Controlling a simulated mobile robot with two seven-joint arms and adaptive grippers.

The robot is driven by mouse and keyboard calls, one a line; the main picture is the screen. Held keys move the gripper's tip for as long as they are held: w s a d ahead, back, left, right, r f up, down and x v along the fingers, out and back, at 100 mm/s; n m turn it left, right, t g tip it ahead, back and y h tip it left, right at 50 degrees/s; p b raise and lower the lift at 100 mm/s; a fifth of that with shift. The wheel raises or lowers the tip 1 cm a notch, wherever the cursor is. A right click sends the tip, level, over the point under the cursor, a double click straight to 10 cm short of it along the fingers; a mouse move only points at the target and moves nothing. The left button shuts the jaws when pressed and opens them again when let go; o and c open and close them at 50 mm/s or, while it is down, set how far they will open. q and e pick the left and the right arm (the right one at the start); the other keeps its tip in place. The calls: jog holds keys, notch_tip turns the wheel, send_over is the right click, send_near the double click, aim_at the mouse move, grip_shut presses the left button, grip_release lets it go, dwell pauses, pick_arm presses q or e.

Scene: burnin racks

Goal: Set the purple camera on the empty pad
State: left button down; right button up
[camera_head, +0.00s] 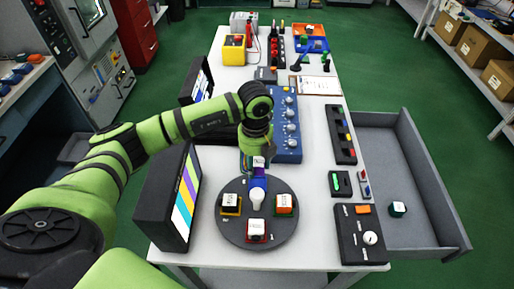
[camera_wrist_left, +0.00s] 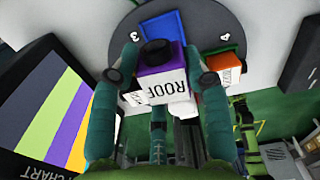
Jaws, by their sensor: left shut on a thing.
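The purple camera (camera_head: 258,162) is in my left gripper (camera_head: 257,150) above the far part of a dark round turntable (camera_head: 232,241). In the left wrist view the purple camera (camera_wrist_left: 176,55) has a black lens and a white label, with the teal fingers of my left gripper (camera_wrist_left: 158,80) shut on its two sides. A bare blue pad (camera_wrist_left: 163,22) shows beyond it; in the head view the blue pad (camera_head: 258,184) lies just below the gripper. I cannot tell whether camera and pad touch. A green arm part at the wrist view's right edge leaves my right gripper unclear.
A colour-chart screen (camera_head: 180,200) stands close left. A blue knob box (camera_head: 287,130) is behind; a black control box (camera_head: 360,237) is right.

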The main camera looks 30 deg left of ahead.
pick_arm(q)
jog(key=shift+f, duration=0.1)
jog(key=shift+s+d+f+b, duration=0.2)
jog(key=shift+s+f+b, duration=0.15)
jog(key=shift+f+b, duration=0.2)
notch_tip(320, 180, down, 3)
jog(key=shift+f+b, duration=0.1)
jog(key=shift+b, duration=1)
jog(key=shift+w+f+b, duration=0.1)
jog(key=shift+f+b, duration=0.2)
jog(key=shift+f, duration=0.05)
jog(key=shift+n, duration=0.3)
pick_arm(e)
jog(key=s+f, duration=0.1)
jog(key=f, duration=0.1)
jog(key=s+f, duration=0.1)
jog(key=f, duration=0.1)
jog(key=shift+s+a, duration=0.1)
jog(key=shift+s, duration=0.3)
jog(key=shift+w+d, duration=0.15)
jog(key=shift+d, duration=0.2)
